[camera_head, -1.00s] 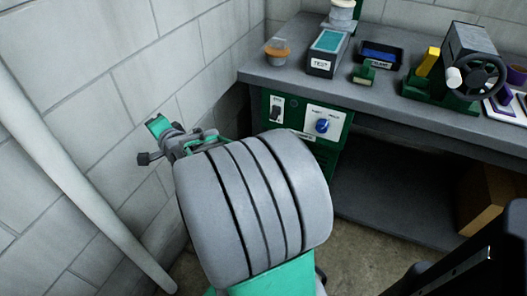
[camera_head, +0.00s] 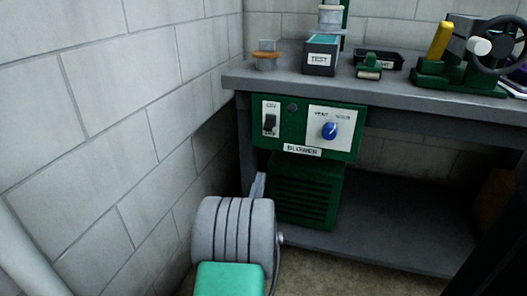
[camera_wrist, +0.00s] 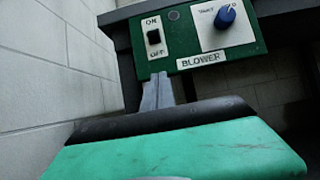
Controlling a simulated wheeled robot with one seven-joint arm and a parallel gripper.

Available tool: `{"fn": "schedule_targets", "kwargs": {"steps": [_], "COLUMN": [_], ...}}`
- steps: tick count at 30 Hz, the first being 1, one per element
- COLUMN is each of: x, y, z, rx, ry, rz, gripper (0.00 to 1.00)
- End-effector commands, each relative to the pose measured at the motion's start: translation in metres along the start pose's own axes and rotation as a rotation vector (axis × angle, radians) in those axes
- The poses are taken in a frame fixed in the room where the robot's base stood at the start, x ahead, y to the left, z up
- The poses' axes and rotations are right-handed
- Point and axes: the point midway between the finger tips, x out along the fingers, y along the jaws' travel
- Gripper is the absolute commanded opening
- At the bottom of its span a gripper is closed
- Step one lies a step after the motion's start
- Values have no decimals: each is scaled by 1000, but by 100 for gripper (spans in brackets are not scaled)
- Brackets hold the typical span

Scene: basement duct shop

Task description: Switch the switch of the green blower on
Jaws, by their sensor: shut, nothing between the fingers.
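The green blower (camera_head: 305,195) stands under the bench, with a green control panel above its louvred front and a label reading BLOWER. Its black rocker switch (camera_head: 270,123) sits on a white plate at the panel's left, with ON above and OFF below. The switch also shows in the wrist view (camera_wrist: 154,37); I cannot tell for sure which way it is tipped. My gripper (camera_wrist: 158,92) is shut and empty, its grey fingers pointing up at the panel from below the switch, apart from it. In the head view only part of the fingers (camera_head: 259,184) shows behind my wrist.
A blue knob (camera_head: 329,130) on a white plate sits right of the switch. The grey bench top (camera_head: 400,87) overhangs the panel and carries a TEST box (camera_head: 320,55) and a green hand-wheel machine (camera_head: 465,60). A block wall (camera_head: 110,110) stands close on the left.

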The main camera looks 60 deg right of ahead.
Motion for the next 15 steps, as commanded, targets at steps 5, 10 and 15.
{"fn": "schedule_targets", "kwargs": {"steps": [5, 10, 15], "x": [22, 58, 98], "y": [1, 2, 3], "z": [1, 0, 4], "rx": [0, 0, 0], "ry": [-3, -2, 0], "rz": [0, 2, 5], "gripper": [0, 0, 0]}}
